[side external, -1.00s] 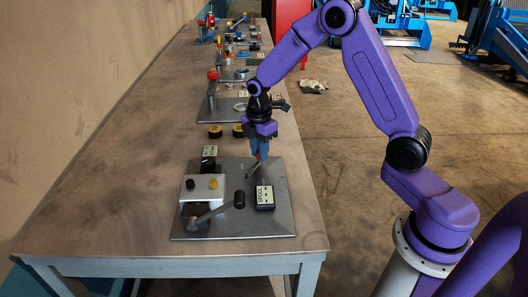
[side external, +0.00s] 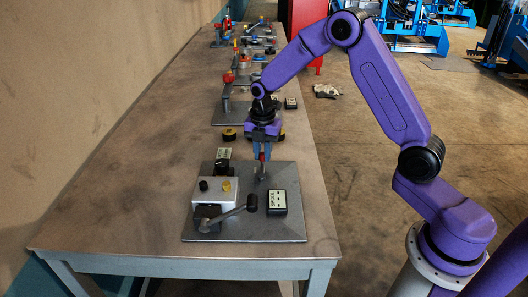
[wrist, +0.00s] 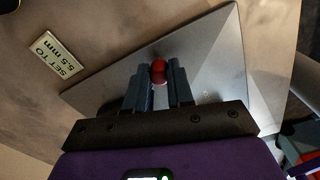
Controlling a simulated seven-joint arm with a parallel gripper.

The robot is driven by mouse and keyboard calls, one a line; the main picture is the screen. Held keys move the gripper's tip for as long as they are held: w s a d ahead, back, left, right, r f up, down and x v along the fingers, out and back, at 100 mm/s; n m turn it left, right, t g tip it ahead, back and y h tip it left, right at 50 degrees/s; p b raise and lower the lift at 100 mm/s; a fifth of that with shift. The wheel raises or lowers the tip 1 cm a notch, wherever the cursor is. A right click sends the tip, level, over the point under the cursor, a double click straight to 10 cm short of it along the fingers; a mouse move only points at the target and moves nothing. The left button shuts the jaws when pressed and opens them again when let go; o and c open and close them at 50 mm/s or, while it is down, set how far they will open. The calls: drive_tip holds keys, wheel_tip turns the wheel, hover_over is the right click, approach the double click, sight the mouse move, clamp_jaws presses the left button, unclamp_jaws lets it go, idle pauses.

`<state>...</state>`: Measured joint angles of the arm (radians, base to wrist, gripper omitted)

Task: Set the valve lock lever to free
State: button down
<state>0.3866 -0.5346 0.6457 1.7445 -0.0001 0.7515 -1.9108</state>
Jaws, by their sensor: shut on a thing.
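The lever with a red knob (side external: 262,157), which I take as the valve lock lever, rises from the back part of a grey metal plate (side external: 290,228). Its thin grey stem looks nearly upright in the side view. My gripper (side external: 264,152) points down and is shut on the lever's red end. In the wrist view the red knob (wrist: 158,71) sits between the two blue-grey fingers of my gripper (wrist: 158,84). The lever's base is mostly hidden there. I cannot make out any free or locked marking.
On the plate, a grey box (side external: 228,192) carries black and yellow knobs, with a black-gripped crank handle (side external: 230,215) in front. A dark labelled block (side external: 277,202) stands to the right. A "SET TO 5.5 mm" card (wrist: 55,57) lies beside the plate. The table's left side is clear.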

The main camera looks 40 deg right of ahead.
sight(262, 154)
drive_tip(key=shift+a+r, duration=0.1)
drive_tip(key=c, duration=1)
unclamp_jaws()
wheel_tip(262, 154, up, 17)
drive_tip(key=shift+r, duration=0.2)
